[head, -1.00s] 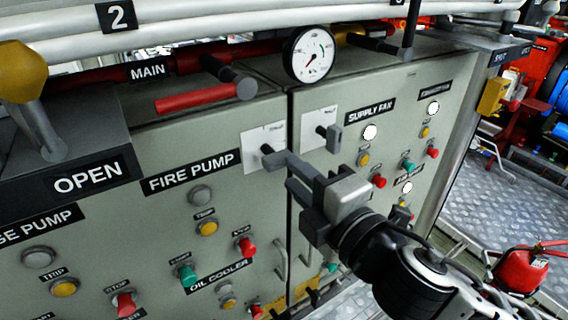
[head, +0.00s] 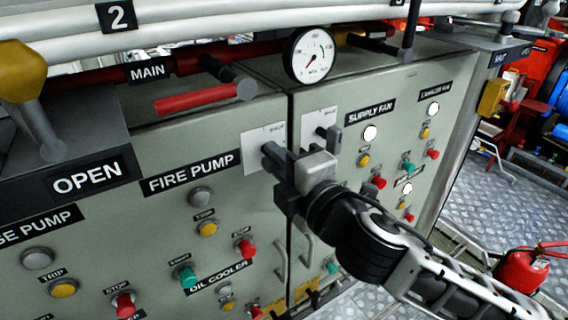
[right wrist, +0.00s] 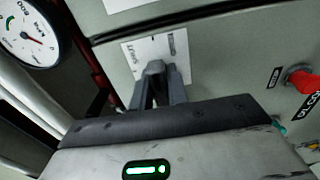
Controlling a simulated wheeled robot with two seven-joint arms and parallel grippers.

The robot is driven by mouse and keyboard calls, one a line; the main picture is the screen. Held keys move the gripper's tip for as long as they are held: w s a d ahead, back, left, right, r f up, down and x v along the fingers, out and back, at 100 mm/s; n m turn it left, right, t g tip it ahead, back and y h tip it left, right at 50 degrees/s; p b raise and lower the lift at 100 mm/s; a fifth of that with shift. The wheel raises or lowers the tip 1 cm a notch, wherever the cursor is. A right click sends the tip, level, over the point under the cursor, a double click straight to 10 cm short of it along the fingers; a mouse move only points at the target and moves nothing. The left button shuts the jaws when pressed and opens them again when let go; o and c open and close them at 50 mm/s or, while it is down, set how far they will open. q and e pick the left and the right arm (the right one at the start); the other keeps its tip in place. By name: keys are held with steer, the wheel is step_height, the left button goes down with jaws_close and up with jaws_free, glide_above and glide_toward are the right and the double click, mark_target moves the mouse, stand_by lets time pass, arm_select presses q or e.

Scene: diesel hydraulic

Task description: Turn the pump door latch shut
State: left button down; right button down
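The pump door latch sits on a white label plate (head: 256,141) on the grey door, right of the FIRE PUMP sign. The plate also shows in the right wrist view (right wrist: 134,63). My right gripper (head: 274,158) reaches in from the lower right and hides most of the latch in the head view. In the right wrist view, the two dark fingers (right wrist: 158,85) stand close together with the grey latch handle (right wrist: 153,68) between their tips. They look closed on it. The handle's exact angle is hard to read. My left gripper is not in view.
A second latch (head: 331,135) is on the door to the right, close to my gripper. A pressure gauge (head: 309,55) and a red lever (head: 197,98) are above. Push buttons cover the panels below. A red extinguisher (head: 521,272) stands on the floor at right.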

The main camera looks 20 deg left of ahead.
steer(key=n, duration=0.4)
steer(key=shift+r, duration=0.1)
steer(key=n, duration=0.5)
steer(key=shift+n, duration=0.4)
steer(key=n, duration=0.7)
steer(key=shift+n, duration=0.3)
steer(key=c, duration=1.3)
jaws_free()
